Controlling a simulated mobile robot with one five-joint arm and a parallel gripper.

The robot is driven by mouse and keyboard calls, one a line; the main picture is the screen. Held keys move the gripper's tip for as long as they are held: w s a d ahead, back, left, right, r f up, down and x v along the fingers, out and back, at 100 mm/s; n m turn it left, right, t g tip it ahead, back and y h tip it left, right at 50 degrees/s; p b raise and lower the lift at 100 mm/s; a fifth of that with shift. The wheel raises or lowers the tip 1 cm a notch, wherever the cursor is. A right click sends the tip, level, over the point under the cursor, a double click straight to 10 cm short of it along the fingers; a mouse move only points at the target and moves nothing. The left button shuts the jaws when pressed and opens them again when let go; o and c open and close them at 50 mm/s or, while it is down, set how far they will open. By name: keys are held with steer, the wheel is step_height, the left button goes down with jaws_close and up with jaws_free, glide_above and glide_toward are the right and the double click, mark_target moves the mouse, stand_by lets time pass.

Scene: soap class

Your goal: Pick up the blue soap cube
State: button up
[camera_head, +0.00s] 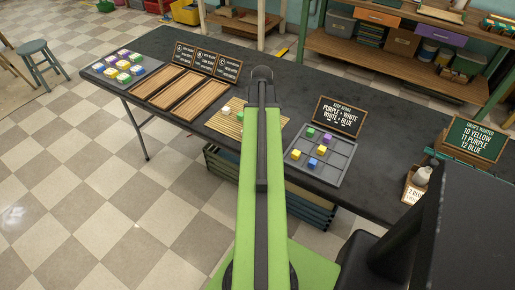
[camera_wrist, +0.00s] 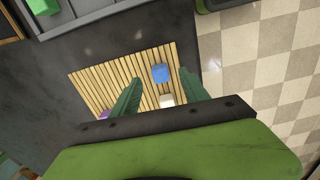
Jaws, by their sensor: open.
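In the wrist view a blue soap cube (camera_wrist: 160,73) lies on a slatted wooden mat (camera_wrist: 91,86), in the gap between my gripper's (camera_wrist: 160,76) two green fingertips as seen from above. The fingers are apart and hold nothing. A white cube (camera_wrist: 166,101) sits close by on the mat, nearer my palm. A purple cube (camera_wrist: 104,115) is partly hidden at the mat's edge. In the head view my arm covers the middle of the mat (camera_head: 216,124), and this blue cube and my fingertips cannot be made out there.
A grey divided tray (camera_head: 329,176) with several cubes, one blue (camera_head: 312,163), stands right of the mat. Wooden racks (camera_head: 157,85) and a tray of cubes (camera_head: 98,68) are at the left. A chalkboard sign (camera_head: 339,116) stands behind the grey tray. The black table (camera_head: 365,190) has bare room.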

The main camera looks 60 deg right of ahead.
steer(key=f+b, duration=0.5)
steer(key=shift+w+f, duration=0.15)
steer(key=shift+w, duration=0.15)
jaws_close()
